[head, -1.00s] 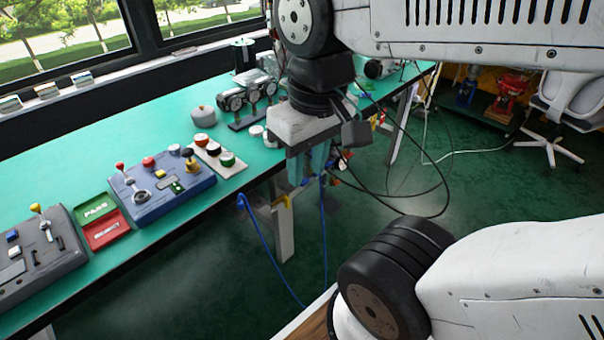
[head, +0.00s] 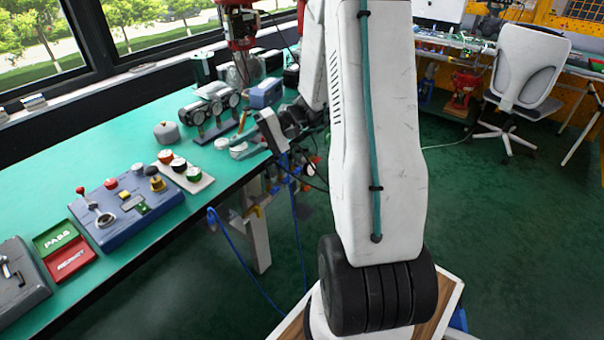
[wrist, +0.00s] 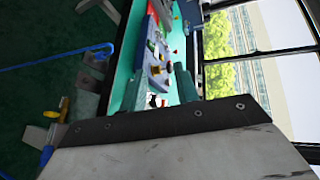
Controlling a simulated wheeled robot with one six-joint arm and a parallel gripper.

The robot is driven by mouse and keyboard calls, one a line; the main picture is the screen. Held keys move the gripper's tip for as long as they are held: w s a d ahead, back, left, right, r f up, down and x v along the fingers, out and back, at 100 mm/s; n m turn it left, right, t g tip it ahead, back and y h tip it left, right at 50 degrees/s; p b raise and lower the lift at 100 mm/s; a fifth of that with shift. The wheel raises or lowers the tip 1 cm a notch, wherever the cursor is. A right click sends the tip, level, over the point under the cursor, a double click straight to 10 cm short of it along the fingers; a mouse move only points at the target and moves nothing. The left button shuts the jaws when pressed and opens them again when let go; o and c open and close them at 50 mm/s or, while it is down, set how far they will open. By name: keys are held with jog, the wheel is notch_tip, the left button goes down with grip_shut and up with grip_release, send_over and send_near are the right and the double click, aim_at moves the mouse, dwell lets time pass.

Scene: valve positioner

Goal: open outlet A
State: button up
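A dark device (head: 210,104) with several round dial-like faces stands on the green bench (head: 110,150), near its far end. No lettering marks outlet A, and I cannot tell which part it is. My gripper (head: 246,139) is low over the bench's right edge, right of the device and apart from it. Its teal fingers point left and appear apart, with nothing visible between them. In the wrist view my gripper (wrist: 158,92) looks along the bench, with the blue control box beyond it. My arm hides part of the bench's far end.
A blue control box (head: 125,208) with a red-knobbed lever, a plate of coloured buttons (head: 185,172), and green and red trays (head: 68,250) lie nearer. A grey domed object (head: 166,132) stands behind the buttons. Blue cables hang beside the bench. Open floor lies to the right.

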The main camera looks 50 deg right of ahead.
jog(key=w+d+f+m+t+h, duration=0.1)
jog(key=d+f+m+t+h, duration=0.35)
jog(key=d+f, duration=0.75)
jog(key=m+t+h, duration=0.7)
jog(key=h, duration=0.1)
send_near(299, 171)
jog(key=w, duration=0.1)
jog(key=shift+n+y, duration=0.35)
jog(key=shift+y, duration=0.1)
jog(key=w, duration=0.7)
jog(key=shift+w+a+f, duration=0.1)
jog(key=shift+f, duration=0.1)
grip_shut()
